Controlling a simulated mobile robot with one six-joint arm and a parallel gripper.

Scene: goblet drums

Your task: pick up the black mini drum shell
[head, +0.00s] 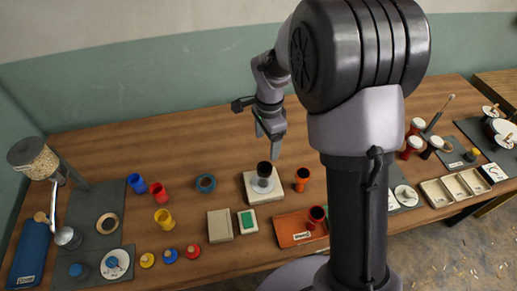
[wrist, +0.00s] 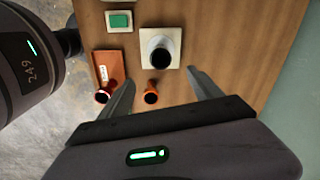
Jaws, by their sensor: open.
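The black mini drum shell (head: 264,168) stands upright on a pale grey round holder on a cream square block (head: 250,196). In the wrist view the shell (wrist: 161,58) shows as a dark round mouth over the block (wrist: 174,40). My gripper (head: 270,137) is open and empty, raised above the table behind the shell, apart from it. In the wrist view its two fingers (wrist: 160,78) are spread wide, pointing toward the block, with an orange shell (wrist: 151,97) seen between them.
The orange shell (head: 302,179) stands close right of the block. An orange tray (head: 289,230) with a red-and-black shell (head: 317,216) lies in front. A cream box with green top (head: 247,221) is nearby. Blue, red and yellow cups stand left. The table behind the block is clear.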

